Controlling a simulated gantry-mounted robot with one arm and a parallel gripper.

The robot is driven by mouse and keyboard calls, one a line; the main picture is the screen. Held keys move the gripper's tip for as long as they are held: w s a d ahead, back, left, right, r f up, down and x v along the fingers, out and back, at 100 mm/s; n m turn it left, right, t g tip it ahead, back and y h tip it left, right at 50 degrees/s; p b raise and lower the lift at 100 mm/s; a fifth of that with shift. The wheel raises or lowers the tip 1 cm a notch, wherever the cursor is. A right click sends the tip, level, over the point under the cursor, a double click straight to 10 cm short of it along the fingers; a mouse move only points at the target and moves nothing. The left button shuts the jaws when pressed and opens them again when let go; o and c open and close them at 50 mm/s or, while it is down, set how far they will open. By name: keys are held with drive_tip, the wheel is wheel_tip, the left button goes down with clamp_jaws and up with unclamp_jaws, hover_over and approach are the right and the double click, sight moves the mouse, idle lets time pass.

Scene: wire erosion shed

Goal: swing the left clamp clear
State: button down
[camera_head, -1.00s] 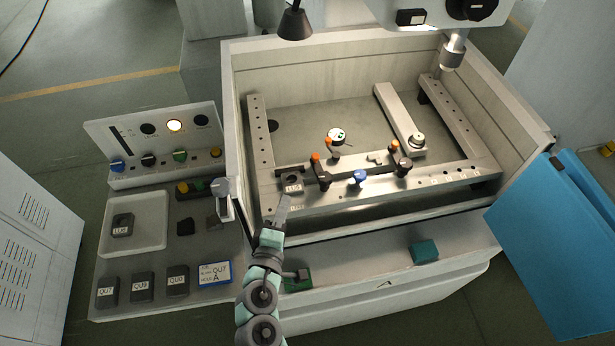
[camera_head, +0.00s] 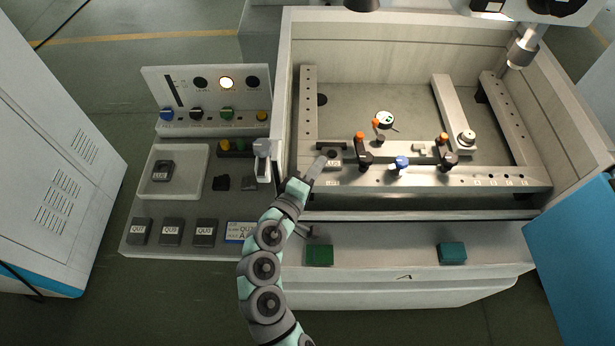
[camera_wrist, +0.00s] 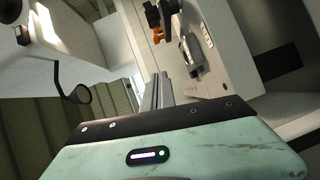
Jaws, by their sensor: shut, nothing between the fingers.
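The left clamp (camera_head: 363,152) is a black arm with an orange knob, standing on the front rail (camera_head: 480,180) of the machine tank. What looks like its orange and black parts shows at the top of the wrist view (camera_wrist: 157,30). A small grey labelled block (camera_head: 332,161) with a dark top sits on the rail just left of the clamp. My gripper (camera_head: 319,163) is shut and empty, its tip over the rail's left end beside the block, apart from the clamp. The right clamp (camera_head: 446,153), also orange-knobbed, stands further right, with a blue knob (camera_head: 400,164) between them.
A dial gauge (camera_head: 385,120) stands behind the left clamp. A grey lever (camera_head: 262,160) rises at the tank's left wall. The side bench holds a pale tray (camera_head: 202,178) and labelled dark blocks (camera_head: 171,232). Green (camera_head: 319,255) and teal (camera_head: 452,253) blocks lie on the front ledge.

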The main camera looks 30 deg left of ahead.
sight(362, 150)
drive_tip(key=shift+w+d+f+p, duration=0.25)
drive_tip(key=shift+w+d+f, duration=0.1)
drive_tip(key=shift+w, duration=1.75)
drive_tip(key=shift+w+d+f+p, duration=0.25)
drive_tip(key=shift+w+d, duration=0.15)
drive_tip(key=shift+w, duration=1.65)
drive_tip(key=shift+w+d+f+p, duration=0.25)
drive_tip(key=shift+w+d+f, duration=0.1)
drive_tip(key=shift+w, duration=1.75)
